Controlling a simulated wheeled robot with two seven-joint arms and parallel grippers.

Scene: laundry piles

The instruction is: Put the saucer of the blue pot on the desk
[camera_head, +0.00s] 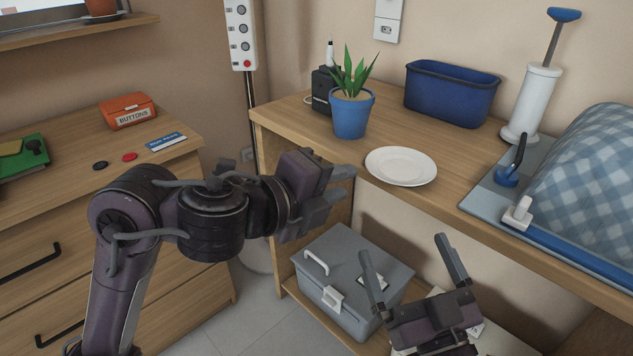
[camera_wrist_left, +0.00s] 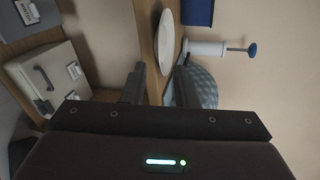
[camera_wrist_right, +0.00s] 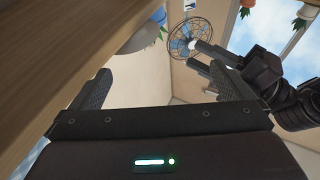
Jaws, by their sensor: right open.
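A blue pot (camera_head: 351,116) with a green spiky plant stands upright on the wooden desk top (camera_head: 290,112). A round white saucer (camera_head: 401,166) lies flat and empty to its right, near the desk's front edge, apart from the pot. The saucer also shows in the left wrist view (camera_wrist_left: 166,42). My left gripper (camera_head: 338,188) is open and empty, in front of the desk edge, left of the saucer and below the pot. My right gripper (camera_head: 411,262) is open and empty, below the desk top; it also shows in the right wrist view (camera_wrist_right: 160,88).
A black device (camera_head: 324,90) stands behind the pot. A grey toolbox (camera_head: 350,278) sits below. A drawer cabinet (camera_head: 75,225) stands left.

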